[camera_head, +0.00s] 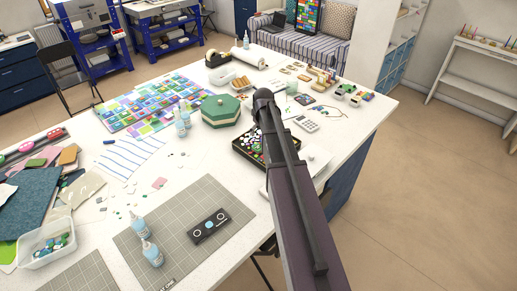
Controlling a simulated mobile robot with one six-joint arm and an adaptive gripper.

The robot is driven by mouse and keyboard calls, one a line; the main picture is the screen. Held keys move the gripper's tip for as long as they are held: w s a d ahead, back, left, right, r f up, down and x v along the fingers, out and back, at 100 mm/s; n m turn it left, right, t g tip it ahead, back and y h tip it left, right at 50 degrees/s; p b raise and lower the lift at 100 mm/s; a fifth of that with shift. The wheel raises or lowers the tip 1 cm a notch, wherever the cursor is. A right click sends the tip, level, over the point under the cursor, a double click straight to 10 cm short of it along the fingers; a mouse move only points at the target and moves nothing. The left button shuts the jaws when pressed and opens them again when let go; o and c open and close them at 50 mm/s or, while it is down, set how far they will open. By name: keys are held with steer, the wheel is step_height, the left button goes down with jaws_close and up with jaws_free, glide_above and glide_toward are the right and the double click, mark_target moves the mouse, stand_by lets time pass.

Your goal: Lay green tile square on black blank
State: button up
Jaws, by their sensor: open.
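A black rectangular piece (208,226) with small light and blue round marks lies flat on the grey gridded cutting mat (180,232). It may be the black blank, but I cannot be sure at this size. A dark tray (243,148) of small coloured pieces, some green, sits in mid-table, partly hidden by my arm. I cannot single out the green tile. My arm crosses the view from the lower right to mid-table; my gripper is not visible at its end.
A clear tub (47,243) is at the left, a calculator (306,123) right of my arm. The floor at right is clear.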

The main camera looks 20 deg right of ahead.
steer(key=b, duration=0.8)
glide_above(258, 147)
steer(key=s, duration=0.2)
steer(key=shift+w+a+f, duration=0.1)
steer(key=shift+a+f, duration=0.05)
steer(key=shift+f, duration=1.9)
steer(key=shift+w+a+f, duration=0.1)
steer(key=shift+f, duration=1.95)
steer(key=shift+f, duration=0.1)
steer(key=shift+b+x, duration=2.45)
steer(key=shift+b, duration=0.1)
steer(key=c, duration=1.3)
step_height(258, 147, up, 3)
steer(key=p, duration=0.3)
steer(key=s, duration=0.5)
steer(key=s+r+p, duration=0.1)
steer(key=s, duration=0.4)
steer(key=s+r+p, duration=0.1)
steer(key=s, duration=0.5)
steer(key=shift+s, duration=0.1)
